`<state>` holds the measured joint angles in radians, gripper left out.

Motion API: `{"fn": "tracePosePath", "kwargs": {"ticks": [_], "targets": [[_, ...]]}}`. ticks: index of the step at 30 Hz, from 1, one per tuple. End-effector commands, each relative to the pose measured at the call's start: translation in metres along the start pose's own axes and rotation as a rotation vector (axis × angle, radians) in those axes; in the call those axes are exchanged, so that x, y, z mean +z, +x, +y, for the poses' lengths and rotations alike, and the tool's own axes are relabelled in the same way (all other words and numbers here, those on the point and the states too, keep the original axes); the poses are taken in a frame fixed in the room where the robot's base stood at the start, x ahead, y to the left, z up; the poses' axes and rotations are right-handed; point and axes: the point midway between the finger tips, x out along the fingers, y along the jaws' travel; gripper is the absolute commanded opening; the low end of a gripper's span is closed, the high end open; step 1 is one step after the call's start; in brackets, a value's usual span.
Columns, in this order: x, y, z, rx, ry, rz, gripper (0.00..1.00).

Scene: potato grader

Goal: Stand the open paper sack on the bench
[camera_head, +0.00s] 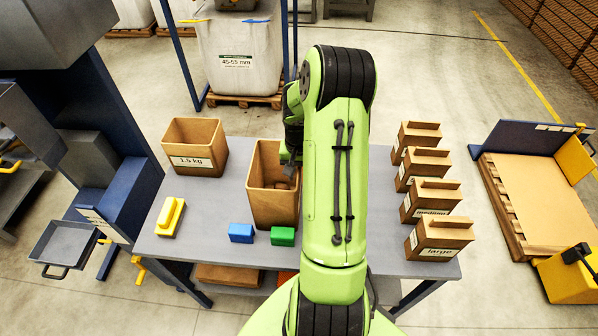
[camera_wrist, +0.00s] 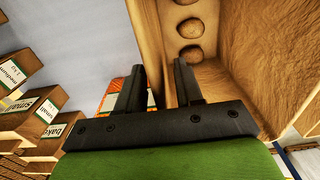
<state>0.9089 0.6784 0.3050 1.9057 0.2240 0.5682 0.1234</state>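The open paper sack (camera_head: 272,217) is a tall brown box-like bag in the middle of the bench (camera_head: 226,190), upright with its mouth facing up. Whether its base touches the bench is hard to tell. My gripper (camera_wrist: 160,80) is at the sack's rim on its right side in the head view, mostly hidden there by my green arm. In the wrist view the two dark fingers sit close together on either side of the sack's wall (camera_wrist: 146,30). Rounded brown shapes like potatoes (camera_wrist: 190,52) show inside the sack.
A 1.5 kg sack (camera_head: 195,160) stands to the left. A yellow block (camera_head: 170,218), a blue block (camera_head: 241,233) and a green block (camera_head: 283,236) lie near the front edge. Several labelled boxes (camera_head: 437,242) line the right side. A pallet (camera_head: 535,200) stands beyond.

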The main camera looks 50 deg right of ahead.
Motion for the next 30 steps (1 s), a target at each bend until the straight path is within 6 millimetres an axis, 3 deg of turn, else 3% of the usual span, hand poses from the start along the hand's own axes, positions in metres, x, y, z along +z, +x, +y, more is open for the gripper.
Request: {"fn": "tracePosePath", "kwargs": {"ticks": [4,7,16,23,26,29,30], "targets": [[0.000,-0.002,0.000,0.000,0.000,0.000,0.36],[-0.001,-0.015,0.000,0.000,0.000,0.005,0.36],[-0.001,-0.094,0.000,0.000,0.000,0.006,0.36],[0.001,-0.125,-0.001,0.001,-0.005,0.005,0.36],[0.015,-0.145,-0.016,0.007,-0.066,0.037,0.36],[0.052,-0.182,-0.044,0.015,-0.200,0.112,0.36],[0.073,-0.197,-0.055,0.012,-0.265,0.148,0.36]]}}
